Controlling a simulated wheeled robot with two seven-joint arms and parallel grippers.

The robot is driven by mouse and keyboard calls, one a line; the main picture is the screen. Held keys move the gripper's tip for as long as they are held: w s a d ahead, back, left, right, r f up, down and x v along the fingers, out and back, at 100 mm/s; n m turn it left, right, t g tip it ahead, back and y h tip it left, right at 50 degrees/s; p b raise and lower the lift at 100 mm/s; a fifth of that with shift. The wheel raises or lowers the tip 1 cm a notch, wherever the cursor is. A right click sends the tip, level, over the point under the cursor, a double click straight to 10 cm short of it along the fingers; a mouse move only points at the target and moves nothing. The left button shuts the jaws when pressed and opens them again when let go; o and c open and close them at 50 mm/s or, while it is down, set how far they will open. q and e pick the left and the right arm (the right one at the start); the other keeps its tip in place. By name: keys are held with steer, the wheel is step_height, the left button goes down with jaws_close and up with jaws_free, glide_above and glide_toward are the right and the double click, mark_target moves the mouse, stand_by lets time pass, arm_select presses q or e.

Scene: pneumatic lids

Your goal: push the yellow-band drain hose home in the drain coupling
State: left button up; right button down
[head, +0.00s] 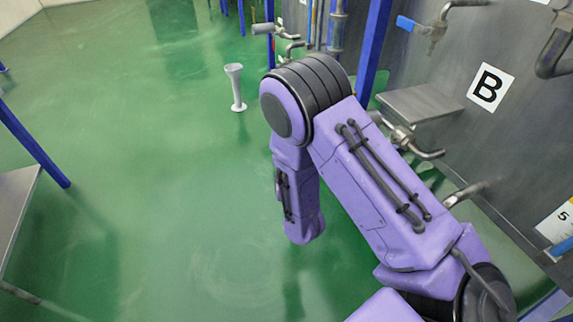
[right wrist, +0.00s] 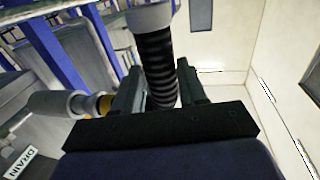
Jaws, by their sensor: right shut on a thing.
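In the right wrist view my right gripper (right wrist: 160,92) is shut on a black ribbed hose (right wrist: 157,65), which passes between its two dark fingers. A grey collar (right wrist: 150,17) is on the hose at the top of that view. A yellow band (right wrist: 105,104) shows just left of the left-hand finger, at the end of a grey cylindrical coupling (right wrist: 58,103). Whether the band touches the coupling's inner stop cannot be told, and the finger hides the part beside it. The head view shows neither gripper.
In the head view, my purple right arm covers much of the right side. A grey flared stand (head: 235,86) is on the open green floor.

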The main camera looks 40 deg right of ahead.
arm_select(q)
steer(key=shift+r, duration=0.1)
arm_select(e)
steer(key=shift+s+d, duration=0.25)
steer(key=shift+d, duration=0.65)
steer(key=shift+s+d, duration=0.2)
steer(key=shift+d, duration=0.65)
steer(key=c, duration=0.5)
jaws_free()
steer(key=shift+c, duration=0.2)
arm_select(q)
steer(key=shift+w, duration=0.1)
steer(key=w+n+t+p, duration=0.1)
steer(key=w+r+n+t+y+p, duration=0.1)
steer(key=w, duration=0.1)
steer(key=w+r+n+t+p, duration=0.1)
steer(key=shift+w+a+n+t+y, duration=0.2)
steer(key=shift+n+t+y, duration=0.1)
steer(key=shift+t+y, duration=0.1)
arm_select(e)
steer(key=v, duration=1)
steer(key=shift+s, duration=0.25)
steer(key=shift+a, duration=0.2)
